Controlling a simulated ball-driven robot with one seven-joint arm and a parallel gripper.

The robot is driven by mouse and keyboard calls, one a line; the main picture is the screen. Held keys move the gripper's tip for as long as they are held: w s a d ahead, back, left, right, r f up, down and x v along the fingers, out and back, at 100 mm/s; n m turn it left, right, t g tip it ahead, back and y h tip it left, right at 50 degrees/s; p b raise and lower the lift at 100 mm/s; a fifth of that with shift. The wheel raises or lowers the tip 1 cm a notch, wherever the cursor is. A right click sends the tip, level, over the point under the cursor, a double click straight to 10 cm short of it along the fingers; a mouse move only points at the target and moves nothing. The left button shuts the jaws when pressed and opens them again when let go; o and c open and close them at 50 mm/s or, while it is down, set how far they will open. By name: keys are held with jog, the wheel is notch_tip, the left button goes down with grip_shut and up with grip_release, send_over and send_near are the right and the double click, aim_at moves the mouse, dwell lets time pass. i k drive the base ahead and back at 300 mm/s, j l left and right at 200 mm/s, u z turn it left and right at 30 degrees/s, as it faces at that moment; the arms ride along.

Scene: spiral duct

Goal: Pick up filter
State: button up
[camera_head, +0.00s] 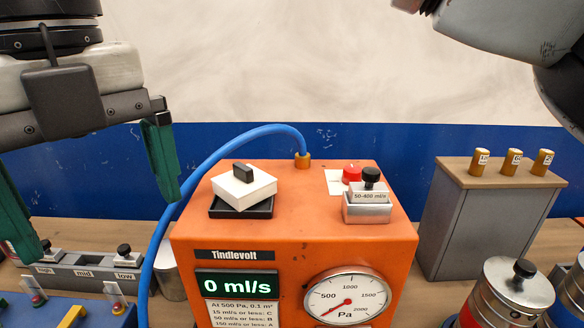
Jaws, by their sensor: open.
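A white square block with a black grip on top (244,187), which looks like the filter, sits turned at an angle on a black square holder (240,211). The holder is on top of an orange machine (310,235) labelled Tindlevolt. My gripper (105,226) is at the left, with its two green fingers wide apart and nothing between them. In the picture it is left of the white block and apart from it. The display reads 0 ml/s.
A blue hose (225,146) arches from a brass fitting between my gripper and the white block in the picture. A metal block labelled 50-400 ml/s (367,205) and a red knob (351,174) are at the right on the machine. A grey cabinet (475,225) stands further right.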

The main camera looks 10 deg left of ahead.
aim_at(243, 187)
jog(key=i, duration=0.85)
